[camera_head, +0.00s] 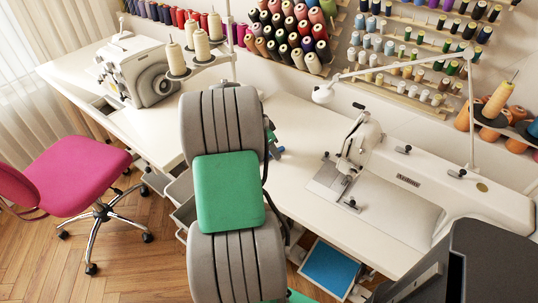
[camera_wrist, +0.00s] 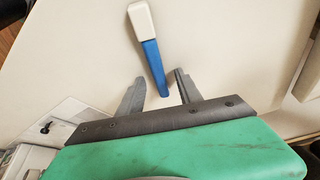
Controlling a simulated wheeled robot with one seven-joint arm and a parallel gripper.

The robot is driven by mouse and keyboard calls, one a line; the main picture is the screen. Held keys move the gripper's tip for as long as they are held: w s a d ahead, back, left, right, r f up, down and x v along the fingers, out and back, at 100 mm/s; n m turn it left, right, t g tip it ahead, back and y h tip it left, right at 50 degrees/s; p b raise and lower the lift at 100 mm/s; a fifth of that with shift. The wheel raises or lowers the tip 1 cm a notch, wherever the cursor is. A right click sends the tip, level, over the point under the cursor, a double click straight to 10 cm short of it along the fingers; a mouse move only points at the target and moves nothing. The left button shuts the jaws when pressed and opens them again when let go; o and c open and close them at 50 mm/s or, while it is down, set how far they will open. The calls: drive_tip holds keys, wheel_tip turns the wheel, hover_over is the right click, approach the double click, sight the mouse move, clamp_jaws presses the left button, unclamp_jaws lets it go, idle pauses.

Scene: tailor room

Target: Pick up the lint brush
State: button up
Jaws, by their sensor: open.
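The lint brush has a white end and a blue end. In the wrist view the brush (camera_wrist: 148,42) lies on the white table (camera_wrist: 75,55), its blue end pointing toward my gripper (camera_wrist: 158,78). My gripper is open, with its two grey fingers apart. The tip of the blue end shows between the fingers, with a gap on both sides. I cannot tell the height of the fingers above the table.
A white sewing machine (camera_head: 440,182) with a thread stand is at the right of the table. Another machine (camera_head: 145,72) is at the left, near thread cones (camera_head: 201,45). Spool racks (camera_head: 405,60) line the wall. A pink chair (camera_head: 80,175) stands at left. Bare table lies between.

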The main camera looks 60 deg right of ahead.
drive_tip(key=shift+f, duration=0.1)
clamp_jaws()
idle(0.6)
